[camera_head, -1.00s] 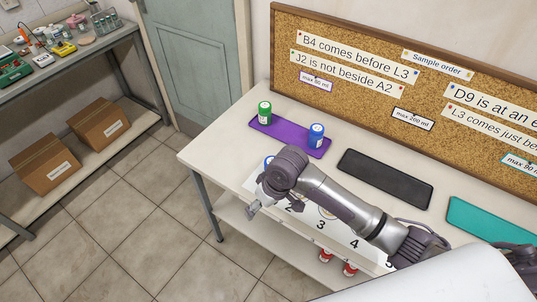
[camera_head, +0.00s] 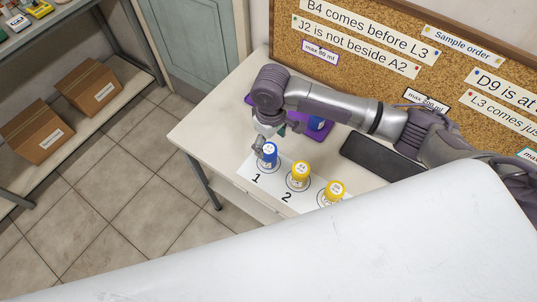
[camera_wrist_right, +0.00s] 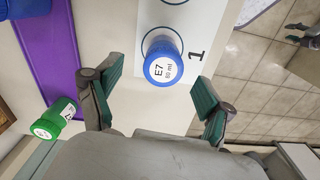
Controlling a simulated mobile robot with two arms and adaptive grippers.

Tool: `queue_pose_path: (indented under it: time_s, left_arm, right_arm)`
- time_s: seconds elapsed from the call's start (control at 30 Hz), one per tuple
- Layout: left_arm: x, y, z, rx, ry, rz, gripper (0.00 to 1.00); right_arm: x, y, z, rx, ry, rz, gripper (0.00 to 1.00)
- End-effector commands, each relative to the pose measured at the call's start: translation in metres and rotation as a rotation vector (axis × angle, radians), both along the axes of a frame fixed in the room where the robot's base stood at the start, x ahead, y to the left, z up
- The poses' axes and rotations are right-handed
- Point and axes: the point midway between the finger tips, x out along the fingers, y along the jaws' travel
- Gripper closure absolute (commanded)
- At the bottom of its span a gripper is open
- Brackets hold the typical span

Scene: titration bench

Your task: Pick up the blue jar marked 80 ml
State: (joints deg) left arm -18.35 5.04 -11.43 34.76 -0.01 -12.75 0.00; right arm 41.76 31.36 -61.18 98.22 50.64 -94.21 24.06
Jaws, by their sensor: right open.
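A blue jar with a white lid label (camera_head: 269,155) stands upright on spot 1 of the numbered white strip (camera_head: 262,180). In the right wrist view this blue jar (camera_wrist_right: 162,68) reads E7, with a small volume marking that looks like 80 or 60 ml. My right gripper (camera_head: 270,138) is open just above and behind it; in the wrist view its green-padded fingers (camera_wrist_right: 158,95) are spread to either side of the jar, not closed on it. A second blue jar (camera_head: 316,122) stands on the purple mat (camera_head: 300,137), partly behind my arm. My left gripper is out of view.
Yellow jars (camera_head: 299,175) stand on spots 2 and 3, close beside the blue one. A green jar (camera_wrist_right: 53,118) stands by the purple mat's edge in the wrist view. A black mat (camera_head: 372,160) lies to the right. The table's left end is clear.

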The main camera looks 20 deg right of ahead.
Motion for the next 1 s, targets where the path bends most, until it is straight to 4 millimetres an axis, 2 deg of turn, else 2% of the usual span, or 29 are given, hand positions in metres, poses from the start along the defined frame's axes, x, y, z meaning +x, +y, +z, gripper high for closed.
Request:
queue_pose_path:
  time_s: [0.07, 0.2, 0.33, 0.53, 0.8, 1.0]
  left_arm:
    - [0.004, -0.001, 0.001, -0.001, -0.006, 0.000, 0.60]
    - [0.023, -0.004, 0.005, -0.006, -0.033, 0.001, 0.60]
    - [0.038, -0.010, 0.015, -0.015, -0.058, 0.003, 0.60]
    - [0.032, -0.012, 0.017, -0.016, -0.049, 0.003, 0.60]
    - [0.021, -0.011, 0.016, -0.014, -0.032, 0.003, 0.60]
    - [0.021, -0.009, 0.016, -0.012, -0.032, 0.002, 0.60]
  right_arm:
    - [0.000, 0.000, -0.006, -0.001, -0.001, -0.001, 0.19]
    - [-0.001, 0.001, -0.015, -0.001, 0.002, 0.001, 0.19]
    - [-0.002, 0.006, -0.032, -0.002, 0.003, 0.001, 0.19]
    - [-0.001, 0.006, -0.058, -0.001, -0.001, 0.000, 0.19]
    - [-0.001, 0.006, -0.062, 0.000, -0.002, 0.001, 0.19]
    - [-0.001, 0.006, -0.061, 0.000, -0.002, 0.001, 0.53]
